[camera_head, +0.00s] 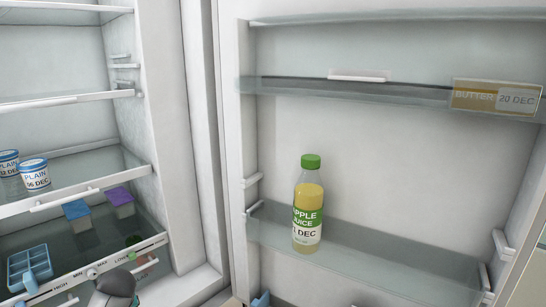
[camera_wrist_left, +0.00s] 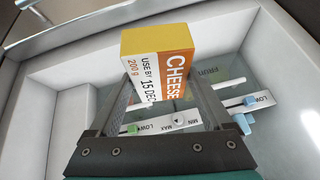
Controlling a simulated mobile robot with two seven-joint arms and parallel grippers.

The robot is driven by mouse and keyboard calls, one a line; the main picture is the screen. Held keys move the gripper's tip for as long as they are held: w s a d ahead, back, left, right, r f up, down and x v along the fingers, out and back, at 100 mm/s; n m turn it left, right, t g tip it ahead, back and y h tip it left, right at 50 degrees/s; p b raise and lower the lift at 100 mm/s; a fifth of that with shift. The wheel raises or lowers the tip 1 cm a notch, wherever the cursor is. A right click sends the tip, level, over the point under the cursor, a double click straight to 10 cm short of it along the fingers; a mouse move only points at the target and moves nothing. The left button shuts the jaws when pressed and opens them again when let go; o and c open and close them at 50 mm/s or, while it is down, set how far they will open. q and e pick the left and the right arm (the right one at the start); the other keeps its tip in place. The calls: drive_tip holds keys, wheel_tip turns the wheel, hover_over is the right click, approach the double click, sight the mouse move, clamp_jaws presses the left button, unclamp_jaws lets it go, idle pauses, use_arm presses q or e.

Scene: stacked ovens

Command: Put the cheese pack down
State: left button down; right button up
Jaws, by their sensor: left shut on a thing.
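The cheese pack (camera_wrist_left: 160,65) is a yellow, white and orange box marked "USE BY 15 DEC" and "200 g" in the left wrist view. My left gripper (camera_wrist_left: 165,90) is shut on it, one dark finger on each side. The pack appears held in the air over the fridge's pale interior; whether it touches anything below, I cannot tell. In the head view only a grey part of my left arm (camera_head: 115,284) shows at the bottom; the pack cannot be made out there. My right gripper is not in view.
The open fridge door holds an apple juice bottle (camera_head: 308,210) and butter (camera_head: 495,97) on its shelves. Inside stand "PLAIN" tubs (camera_head: 34,174), blue-lidded (camera_head: 77,212) and purple-lidded (camera_head: 120,198) containers, and a blue tray (camera_head: 30,266). Drawer sliders (camera_head: 92,272) line the lower shelf's front.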

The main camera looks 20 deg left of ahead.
use_arm(q)
drive_tip(key=s+d+f+n+g, duration=0.2)
drive_tip(key=s+d+n, duration=0.1)
drive_tip(key=d, duration=1)
drive_tip(key=s+d+f+n+g, duration=0.1)
drive_tip(key=s+d+f+n, duration=0.15)
drive_tip(key=d, duration=1.05)
drive_tip(key=w+r+m+t, duration=0.2)
drive_tip(key=w+r+m, duration=0.3)
drive_tip(key=r, duration=0.4)
drive_tip(key=w+r+m+t, duration=0.2)
drive_tip(key=w+r, duration=0.5)
drive_tip(key=r, duration=0.2)
drive_tip(key=s+d+r+m+t+h, duration=0.3)
drive_tip(key=s+d+r+m+h, duration=0.15)
drive_tip(key=d+r+m, duration=0.4)
drive_tip(key=shift+y, duration=0.25)
drive_tip(key=shift+s+f+b, duration=0.25)
drive_tip(key=shift+f+b, duration=0.95)
drive_tip(key=shift+b, duration=0.2)
drive_tip(key=shift+s+f+b, duration=0.2)
drive_tip(key=shift+f+b, duration=0.95)
drive_tip(key=shift+b, duration=0.2)
